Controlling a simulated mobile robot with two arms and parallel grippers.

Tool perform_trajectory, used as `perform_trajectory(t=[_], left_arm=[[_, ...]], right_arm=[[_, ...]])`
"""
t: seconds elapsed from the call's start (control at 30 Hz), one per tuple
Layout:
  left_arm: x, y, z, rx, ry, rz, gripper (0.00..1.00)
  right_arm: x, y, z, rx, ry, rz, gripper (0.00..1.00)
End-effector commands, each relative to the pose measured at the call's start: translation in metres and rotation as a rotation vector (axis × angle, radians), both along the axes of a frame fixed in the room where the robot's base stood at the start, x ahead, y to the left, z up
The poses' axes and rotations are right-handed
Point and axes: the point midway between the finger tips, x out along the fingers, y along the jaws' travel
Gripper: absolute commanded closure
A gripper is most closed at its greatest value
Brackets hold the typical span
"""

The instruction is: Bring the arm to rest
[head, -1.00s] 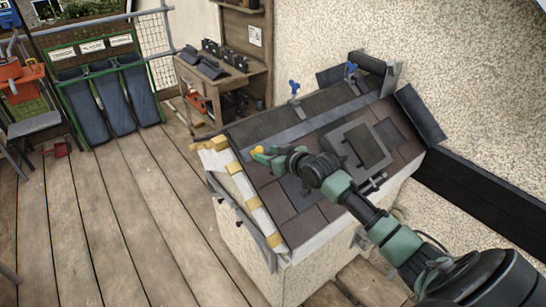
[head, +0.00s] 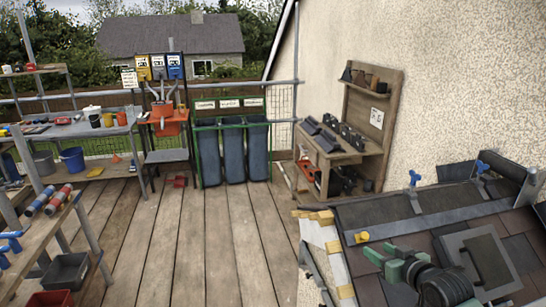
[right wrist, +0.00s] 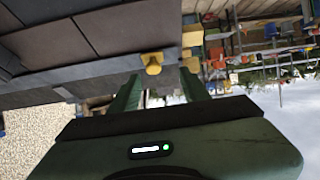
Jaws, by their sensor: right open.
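My right gripper (head: 376,257) is in the lower right of the head view, over the small tiled roof (head: 420,240). Its green fingers are apart with nothing seen between them. In the right wrist view the two fingers (right wrist: 160,88) stand apart, pointing towards the roof's edge. A yellow knob-like piece (head: 361,237) on the roof lies just beyond the fingertips; it also shows in the right wrist view (right wrist: 153,63). Most of my right arm is cut off by the lower edge of the head view. My left gripper is not in view.
A dark roof window (head: 480,258) lies beside my right arm. Blue-handled clamps (head: 414,178) stand along the upper roof. A wooden bench (head: 345,150) stands behind, blue bins (head: 232,155) further left. The plank floor (head: 190,240) is clear in the middle.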

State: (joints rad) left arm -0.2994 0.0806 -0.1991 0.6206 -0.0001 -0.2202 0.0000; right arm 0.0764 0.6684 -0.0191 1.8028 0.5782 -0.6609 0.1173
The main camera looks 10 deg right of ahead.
Motion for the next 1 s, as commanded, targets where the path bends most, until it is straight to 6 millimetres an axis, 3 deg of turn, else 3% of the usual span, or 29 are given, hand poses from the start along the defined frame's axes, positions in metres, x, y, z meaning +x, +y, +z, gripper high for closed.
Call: perform_trajectory(t=[0.17, 0.3, 0.4, 0.7, 1.0], left_arm=[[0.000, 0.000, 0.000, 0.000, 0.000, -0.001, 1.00], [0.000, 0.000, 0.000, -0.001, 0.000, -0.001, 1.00], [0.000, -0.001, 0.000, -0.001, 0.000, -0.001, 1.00], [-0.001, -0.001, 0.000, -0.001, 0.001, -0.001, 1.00], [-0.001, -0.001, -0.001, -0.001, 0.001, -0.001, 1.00]], right_arm=[[-0.051, 0.053, -0.059, -0.031, 0.158, 0.054, 0.54], [-0.126, 0.106, -0.109, -0.074, 0.345, 0.099, 0.54], [-0.174, 0.129, -0.128, -0.098, 0.454, 0.110, 0.54], [-0.277, 0.160, -0.143, -0.131, 0.677, 0.098, 0.54], [-0.352, 0.170, -0.139, -0.133, 0.851, 0.055, 0.54]])
